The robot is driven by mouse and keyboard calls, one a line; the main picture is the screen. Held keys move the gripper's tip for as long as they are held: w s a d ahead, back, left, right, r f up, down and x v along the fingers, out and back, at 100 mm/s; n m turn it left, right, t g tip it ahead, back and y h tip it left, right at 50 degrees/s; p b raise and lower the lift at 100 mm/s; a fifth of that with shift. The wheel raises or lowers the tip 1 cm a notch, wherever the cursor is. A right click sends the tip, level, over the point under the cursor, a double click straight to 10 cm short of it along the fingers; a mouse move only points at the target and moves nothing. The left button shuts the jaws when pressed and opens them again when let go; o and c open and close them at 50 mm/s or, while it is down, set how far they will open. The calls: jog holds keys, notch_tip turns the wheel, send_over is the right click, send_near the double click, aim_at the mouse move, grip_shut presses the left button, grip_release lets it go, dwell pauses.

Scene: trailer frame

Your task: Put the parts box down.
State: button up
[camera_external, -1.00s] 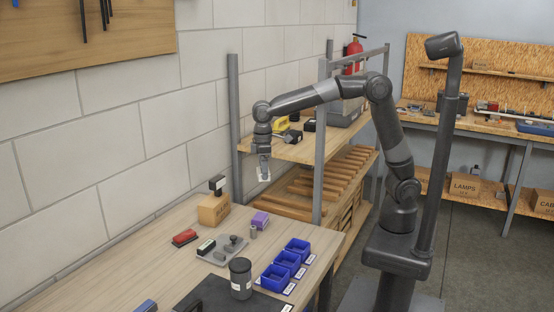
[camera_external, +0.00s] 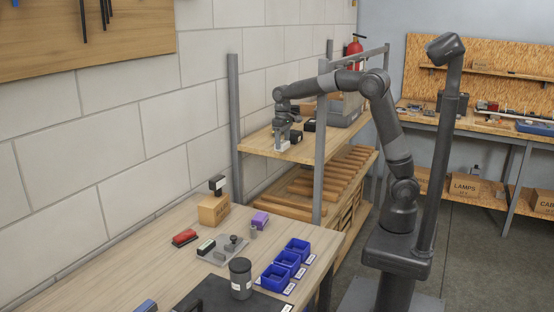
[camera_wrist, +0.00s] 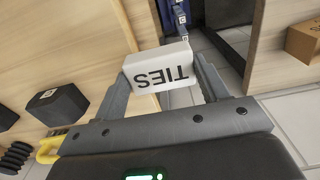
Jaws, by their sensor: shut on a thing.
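The parts box is a small white box (camera_wrist: 160,68) with "TIES" on its face, upside down in the wrist view. My gripper (camera_wrist: 165,80) is shut on it, with one finger on each side. In the external view my gripper (camera_external: 283,139) points down at the near left part of the wooden upper shelf (camera_external: 262,145). The white box (camera_external: 284,147) shows low between the fingers there. I cannot tell whether its underside touches the shelf or hangs just above it.
Black boxes (camera_external: 309,125) stand on the shelf right of my gripper; one shows at left in the wrist view (camera_wrist: 60,105). A yellow thing (camera_wrist: 49,149) is at lower left there. A grey shelf post (camera_external: 319,150) stands in front. The workbench (camera_external: 150,245) holds blue bins (camera_external: 286,262).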

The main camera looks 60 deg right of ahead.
jog(key=s+a+f, duration=0.3)
jog(key=s+a, duration=0.7)
jog(key=a, duration=0.2)
jog(key=s+a+f+m, duration=0.1)
jog(key=s+a+f, duration=0.3)
jog(key=s+a, duration=0.7)
jog(key=shift+a, duration=0.9)
jog(key=s+a+f, duration=0.1)
jog(key=a+f, duration=0.1)
jog(key=a, duration=0.1)
jog(key=s+a+f, duration=0.1)
jog(key=a+f, duration=0.1)
jog(key=a, duration=0.2)
jog(key=s+a+f, duration=0.1)
jog(key=a+f, duration=0.2)
jog(key=a, duration=0.1)
jog(key=shift+a, duration=0.1)
jog(key=shift+f, duration=1.8)
jog(key=shift+f, duration=0.15)
jog(key=o, duration=1)
jog(key=shift+c, duration=0.2)
